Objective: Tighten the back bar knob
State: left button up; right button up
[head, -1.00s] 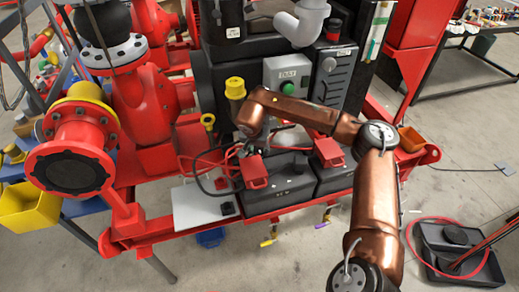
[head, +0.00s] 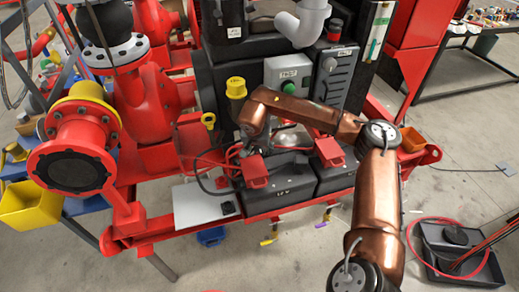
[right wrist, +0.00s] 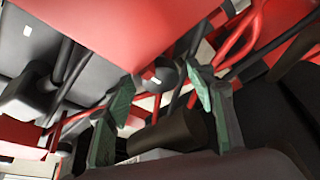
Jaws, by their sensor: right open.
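My right gripper (head: 245,150) is over the black battery boxes at the front of the skid, by the left red cover (head: 256,171). My own wrist hides most of it in the head view. In the right wrist view its two green-padded fingers (right wrist: 160,90) are spread apart, with nothing clearly held. A small dark round part with a white mark (right wrist: 168,76) shows between and beyond the fingertips. It may be the back bar knob, but I cannot tell for sure. I cannot make out the knob in the head view. My left gripper is not in view.
Red and black cables (head: 200,160) run close left of the gripper. A second red cover (head: 329,152) sits to the right. A grey control box (head: 288,75) and a yellow cap (head: 236,87) stand behind. A pale plate (head: 203,203) lies at the left front.

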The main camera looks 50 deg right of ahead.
jog(key=v, duration=1)
jog(key=shift+a+r, duration=0.1)
jog(key=shift+r, duration=0.15)
jog(key=shift+s+a+r, duration=0.2)
jog(key=shift+r, duration=0.4)
